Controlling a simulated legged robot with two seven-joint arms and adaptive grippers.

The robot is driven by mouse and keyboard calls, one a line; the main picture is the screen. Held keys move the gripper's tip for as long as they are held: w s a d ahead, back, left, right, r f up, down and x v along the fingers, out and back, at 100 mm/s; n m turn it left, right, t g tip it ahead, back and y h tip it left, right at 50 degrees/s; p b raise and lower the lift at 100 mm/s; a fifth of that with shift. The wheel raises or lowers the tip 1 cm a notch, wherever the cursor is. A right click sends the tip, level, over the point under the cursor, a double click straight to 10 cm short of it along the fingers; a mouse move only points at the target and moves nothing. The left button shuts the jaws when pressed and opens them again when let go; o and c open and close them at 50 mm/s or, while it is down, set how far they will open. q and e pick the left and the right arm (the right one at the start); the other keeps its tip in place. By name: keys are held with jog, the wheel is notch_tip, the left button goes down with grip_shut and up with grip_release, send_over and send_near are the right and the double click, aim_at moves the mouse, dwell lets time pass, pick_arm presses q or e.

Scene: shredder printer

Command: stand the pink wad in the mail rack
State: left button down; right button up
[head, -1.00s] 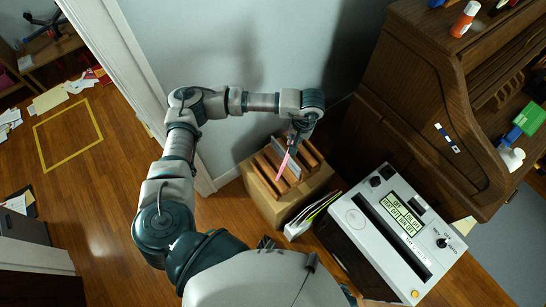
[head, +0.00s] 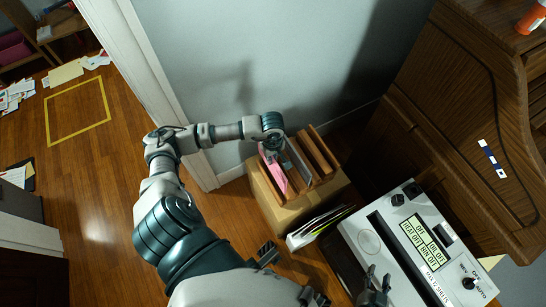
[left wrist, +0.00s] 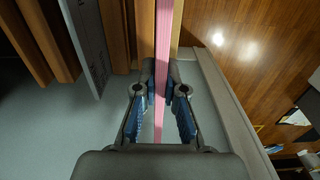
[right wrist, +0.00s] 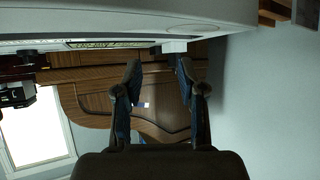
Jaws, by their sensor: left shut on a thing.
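The pink wad (head: 273,176) is a thin flat sheaf, upright at the left end of the wooden mail rack (head: 323,147). My left gripper (head: 271,152) is shut on its upper edge. In the left wrist view the pink wad (left wrist: 164,35) runs edge-on between the fingers (left wrist: 160,95), close beside a wooden divider (left wrist: 144,40). I cannot tell whether its lower edge rests in a slot. A grey piece (head: 300,160) stands in the rack to its right. My right gripper (right wrist: 157,70) is open and empty; it shows near the shredder in the head view (head: 374,285).
The rack sits on a cardboard box (head: 270,205) against the wall. A holder of papers (head: 318,228) stands in front of the box. The white shredder (head: 415,245) is at lower right, and a wooden roll-top desk (head: 440,110) is behind it.

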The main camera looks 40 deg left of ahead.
aim_at(272, 170)
dwell(0.3)
jog(key=w+r+t+b, duration=0.1)
jog(key=w+a+r+t, duration=0.1)
jog(key=r+t, duration=0.1)
jog(key=shift+w+a+y+b, duration=0.1)
jog(key=shift+w+y+b, duration=0.15)
jog(key=shift+y+b, duration=0.15)
pick_arm(q)
notch_tip(272, 170, down, 4)
jog(key=shift+b, duration=0.65)
jog(key=shift+f+b, duration=0.5)
jog(key=shift+f, duration=0.25)
jog(key=shift+f+b, duration=0.55)
jog(key=shift+f, duration=0.25)
notch_tip(272, 170, down, 2)
jog(key=shift+f+b, duration=0.1)
jog(key=shift+b, duration=0.65)
jog(key=shift+f+b, duration=0.65)
jog(key=shift+f, duration=0.3)
pick_arm(e)
jog(key=s+r+m+t+y, duration=0.1)
jog(key=s+r+t, duration=0.3)
jog(key=r+t, duration=0.8)
jog(key=shift+a+r+y, duration=0.15)
jog(key=shift+r+y, duration=0.25)
jog(key=shift+r, duration=0.2)
